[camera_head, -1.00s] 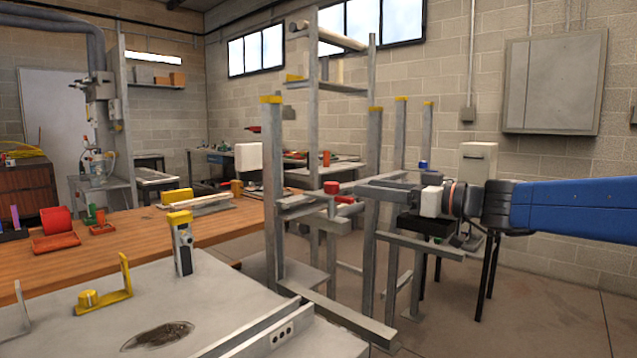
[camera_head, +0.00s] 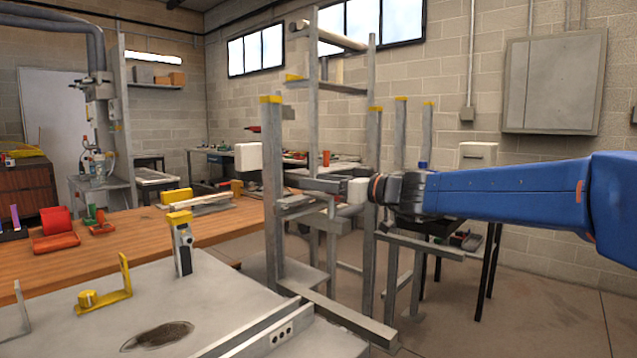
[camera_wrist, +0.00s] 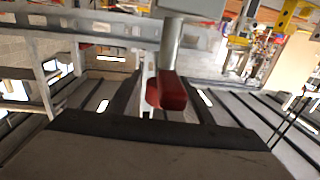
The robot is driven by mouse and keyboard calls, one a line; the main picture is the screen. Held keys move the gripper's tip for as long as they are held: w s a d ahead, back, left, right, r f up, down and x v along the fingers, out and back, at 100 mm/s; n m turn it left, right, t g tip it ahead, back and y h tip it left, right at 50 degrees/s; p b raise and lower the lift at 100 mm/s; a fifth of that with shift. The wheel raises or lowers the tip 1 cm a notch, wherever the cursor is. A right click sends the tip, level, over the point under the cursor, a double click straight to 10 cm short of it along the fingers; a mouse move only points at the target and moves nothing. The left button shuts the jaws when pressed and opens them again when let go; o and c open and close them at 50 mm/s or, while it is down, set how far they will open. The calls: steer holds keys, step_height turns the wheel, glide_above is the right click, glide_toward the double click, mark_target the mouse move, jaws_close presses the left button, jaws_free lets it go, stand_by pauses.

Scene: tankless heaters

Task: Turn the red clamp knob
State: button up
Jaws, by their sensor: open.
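The red clamp knob (camera_wrist: 168,92) shows in the middle of the wrist view, at the end of a grey rod. It lies between the dark fingers of my gripper (camera_wrist: 163,84), which is open. I cannot tell whether either finger touches it. In the head view my gripper (camera_head: 312,185) reaches left from the blue arm to the metal frame (camera_head: 272,190), and the knob is hidden behind it.
Grey uprights with yellow caps (camera_head: 400,150) stand close around my gripper. A grey table (camera_head: 90,335) with a yellow bracket (camera_head: 115,292) is at the lower left. A wooden bench (camera_head: 130,240) stands behind it.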

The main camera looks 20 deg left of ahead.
steer(key=shift+a, duration=0.15)
steer(key=shift+c, duration=0.3)
steer(key=c, duration=1)
